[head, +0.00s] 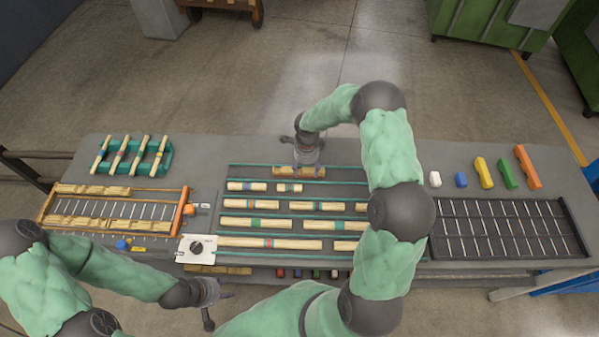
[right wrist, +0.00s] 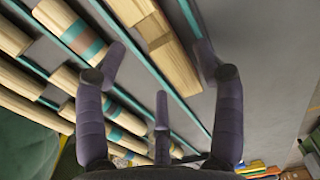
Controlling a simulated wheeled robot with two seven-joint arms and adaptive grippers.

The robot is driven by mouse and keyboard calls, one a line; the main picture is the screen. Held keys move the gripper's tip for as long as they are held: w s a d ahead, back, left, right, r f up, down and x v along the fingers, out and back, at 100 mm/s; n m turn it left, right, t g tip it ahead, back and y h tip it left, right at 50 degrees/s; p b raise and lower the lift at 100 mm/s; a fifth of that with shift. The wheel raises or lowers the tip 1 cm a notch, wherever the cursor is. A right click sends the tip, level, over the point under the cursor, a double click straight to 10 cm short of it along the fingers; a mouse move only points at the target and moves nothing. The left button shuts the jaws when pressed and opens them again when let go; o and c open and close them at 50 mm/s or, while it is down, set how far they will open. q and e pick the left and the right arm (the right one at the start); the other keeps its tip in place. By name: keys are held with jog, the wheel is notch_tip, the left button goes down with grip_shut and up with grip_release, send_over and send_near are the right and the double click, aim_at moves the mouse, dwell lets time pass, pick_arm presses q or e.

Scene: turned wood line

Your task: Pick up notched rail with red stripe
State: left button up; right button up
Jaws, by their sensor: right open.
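A short notched wooden piece (head: 314,172) lies in the top row of the teal-railed table area, under my right gripper (head: 304,160). In the right wrist view the notched piece (right wrist: 158,45) shows ahead, between the spread fingers of my right gripper (right wrist: 160,75); I see no red stripe on its visible part. The gripper is open and empty. A long rail with red and teal bands (head: 290,244) lies in the front row, and a shorter reddish-banded piece (head: 232,203) lies further back. My left gripper (head: 216,303) is at the table's front edge; its finger opening is unclear.
A slatted orange-ended tray (head: 42,214) holds wooden pieces. A white box with a dark knob (head: 186,256) is near the front. A dark slatted rack (head: 510,257) and coloured blocks (head: 483,172) are at right.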

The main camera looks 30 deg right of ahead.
jog(key=shift+w+d+f, duration=0.1)
jog(key=shift+f, duration=1.3)
jog(key=shift+c, duration=0.3)
jog(key=c, duration=1.2)
jog(key=shift+r, duration=0.1)
jog(key=shift+c, duration=0.2)
jog(key=shift+r, duration=0.5)
jog(key=s+a+r, duration=0.3)
jog(key=a+r, duration=0.9)
jog(key=a, duration=0.1)
jog(key=shift+a+b, duration=0.35)
jog(key=shift+a, duration=0.05)
